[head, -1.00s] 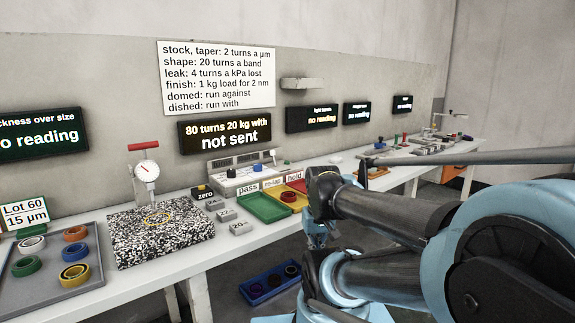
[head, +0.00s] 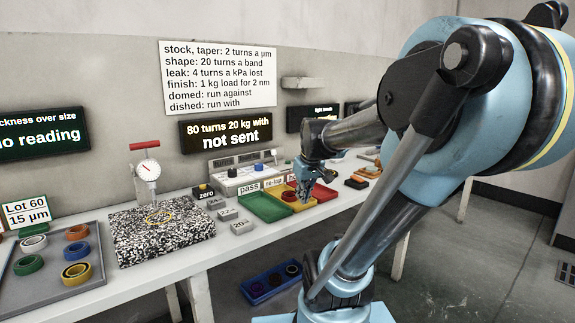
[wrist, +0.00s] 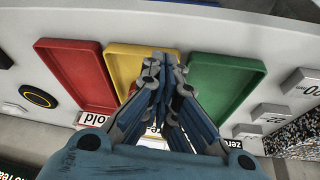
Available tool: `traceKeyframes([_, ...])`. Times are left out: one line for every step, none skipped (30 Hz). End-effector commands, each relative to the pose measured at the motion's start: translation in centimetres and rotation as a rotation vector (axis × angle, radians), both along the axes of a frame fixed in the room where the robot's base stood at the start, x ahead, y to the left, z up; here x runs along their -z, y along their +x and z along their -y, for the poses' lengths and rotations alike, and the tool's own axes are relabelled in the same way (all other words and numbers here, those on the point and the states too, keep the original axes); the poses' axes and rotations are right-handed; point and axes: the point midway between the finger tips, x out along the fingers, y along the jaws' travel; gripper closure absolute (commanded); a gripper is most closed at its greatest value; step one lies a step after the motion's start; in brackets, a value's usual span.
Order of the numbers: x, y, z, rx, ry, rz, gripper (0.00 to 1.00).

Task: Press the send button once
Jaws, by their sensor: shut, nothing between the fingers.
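A white control panel (head: 243,178) with small dark and blue knobs stands behind the coloured trays in the head view. No label reading "send" is legible, so I cannot tell which control is the send button. The display (head: 228,133) above reads "80 turns 20 kg with not sent". My gripper (head: 303,199) is shut and empty, pointing down over the yellow and red trays. In the wrist view its closed fingertips (wrist: 161,62) appear over the yellow tray. A black disc with a yellow ring (wrist: 38,96) lies beside the red tray there.
Green (head: 266,207), yellow (head: 284,198) and red (head: 324,193) trays line the bench. A black zero button box (head: 203,191), grey weights (head: 241,226), a speckled plate (head: 190,243) and a dial gauge (head: 148,171) stand left. A blue bin (head: 268,283) is below.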

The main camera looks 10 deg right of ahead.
Motion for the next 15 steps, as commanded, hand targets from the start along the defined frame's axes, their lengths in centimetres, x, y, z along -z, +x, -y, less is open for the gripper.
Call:
traceKeyframes([-0.9,1.5,-0.1,-0.02,-0.003,0.015,1.0])
traceKeyframes([-1.3,2.3,-0.1,-0.034,-0.005,0.024,1.0])
traceKeyframes([-1.9,3.4,-0.2,-0.052,-0.011,0.037,1.0])
traceKeyframes([-2.3,4.2,-0.2,-0.065,-0.013,0.047,1.0])
traceKeyframes([-2.7,5.1,-0.2,-0.08,-0.018,0.056,1.0])
traceKeyframes([-3.2,6.2,-0.3,-0.097,-0.021,0.07,1.0])
traceKeyframes([-3.6,7.1,-0.3,-0.11,-0.024,0.079,1.0])
traceKeyframes([-4.0,7.9,-0.4,-0.123,-0.028,0.088,1.0])
traceKeyframes([-4.5,9.0,-0.4,-0.14,-0.033,0.102,1.0])
traceKeyframes([-4.9,9.9,-0.4,-0.153,-0.037,0.113,1.0])
traceKeyframes([-5.2,10.7,-0.4,-0.165,-0.041,0.122,1.0])
traceKeyframes([-5.7,11.9,-0.5,-0.183,-0.047,0.134,1.0])
traceKeyframes([-6.0,12.8,-0.5,-0.195,-0.052,0.146,1.0])
traceKeyframes([-6.4,13.6,-0.5,-0.208,-0.056,0.155,1.0])
traceKeyframes([-6.8,14.8,-0.5,-0.225,-0.062,0.167,1.0])
